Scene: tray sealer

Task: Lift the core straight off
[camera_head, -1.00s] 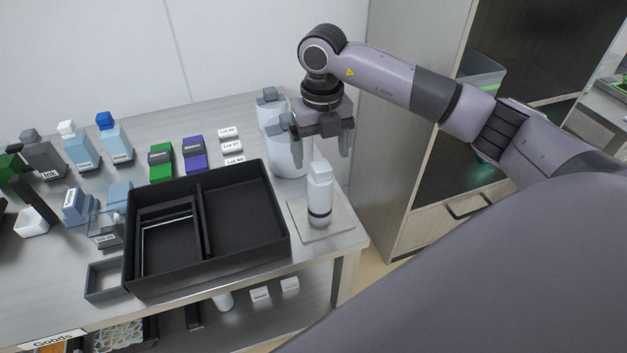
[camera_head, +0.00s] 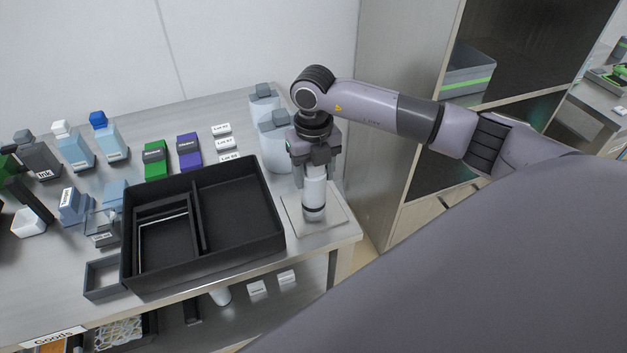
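The core, a white upright cylinder with a dark band near its foot (camera_head: 314,192), stands on a flat square plate (camera_head: 338,223) at the right end of the bench. My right gripper (camera_head: 314,175) points straight down over it. Its fingers reach down on either side of the core's upper part, and its body hides the core's top. Whether the fingers press on the core or stand slightly apart from it, I cannot tell. The core's foot appears to rest on the plate. My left gripper is not in view.
A black divided tray (camera_head: 262,254) lies just left of the plate. Large pale canisters (camera_head: 274,150) stand close behind the gripper. Green (camera_head: 155,160) and purple (camera_head: 189,150) boxes and several bottles fill the back left. A tall cabinet (camera_head: 395,110) stands to the right.

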